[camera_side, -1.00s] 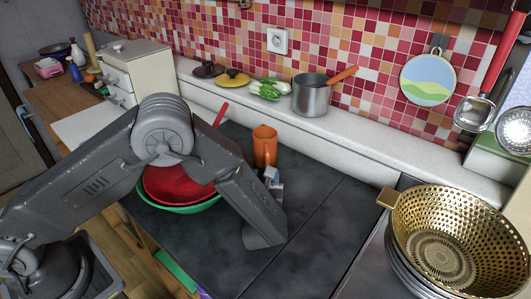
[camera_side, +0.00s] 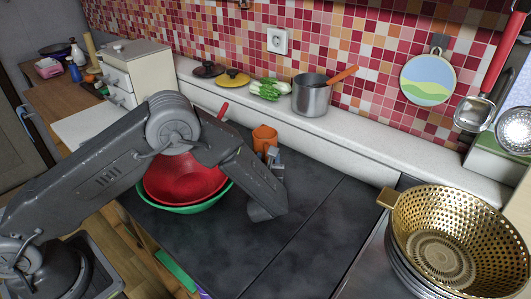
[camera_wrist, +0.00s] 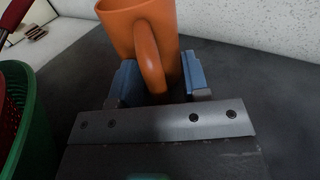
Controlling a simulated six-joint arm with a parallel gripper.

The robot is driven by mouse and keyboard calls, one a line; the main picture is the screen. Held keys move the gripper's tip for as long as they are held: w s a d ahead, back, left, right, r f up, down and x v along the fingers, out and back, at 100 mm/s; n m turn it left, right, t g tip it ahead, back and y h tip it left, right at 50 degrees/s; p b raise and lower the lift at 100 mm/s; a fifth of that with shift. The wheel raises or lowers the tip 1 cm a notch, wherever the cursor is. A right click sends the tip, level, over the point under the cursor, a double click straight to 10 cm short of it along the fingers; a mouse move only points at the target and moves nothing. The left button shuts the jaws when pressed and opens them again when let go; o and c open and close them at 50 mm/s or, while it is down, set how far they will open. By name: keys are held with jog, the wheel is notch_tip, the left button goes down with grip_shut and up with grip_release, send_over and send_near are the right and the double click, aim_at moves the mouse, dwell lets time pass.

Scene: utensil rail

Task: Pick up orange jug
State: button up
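The orange jug (camera_side: 264,136) stands upright on the dark counter near the back wall ledge, behind the red and green bowls' right side. In the wrist view the jug (camera_wrist: 120,24) fills the top middle, with its handle facing my gripper. My gripper (camera_side: 273,158) is low at the jug's near side and hides its lower part. In the wrist view the two blue-grey fingers of my gripper (camera_wrist: 163,82) are apart, with the handle and lower jug between them. Whether either finger touches the jug is unclear.
A red colander (camera_side: 185,178) sits in a green bowl (camera_side: 190,209) to the left, close to my arm. A metal pot (camera_side: 311,98) and vegetables (camera_side: 266,90) stand on the back ledge. A gold colander (camera_side: 460,240) is at right. The dark counter between is clear.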

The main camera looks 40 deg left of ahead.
grip_shut()
jog(key=shift+r, duration=0.1)
dwell(0.4)
notch_tip(320, 180, up, 10)
jog(key=shift+f, duration=0.1)
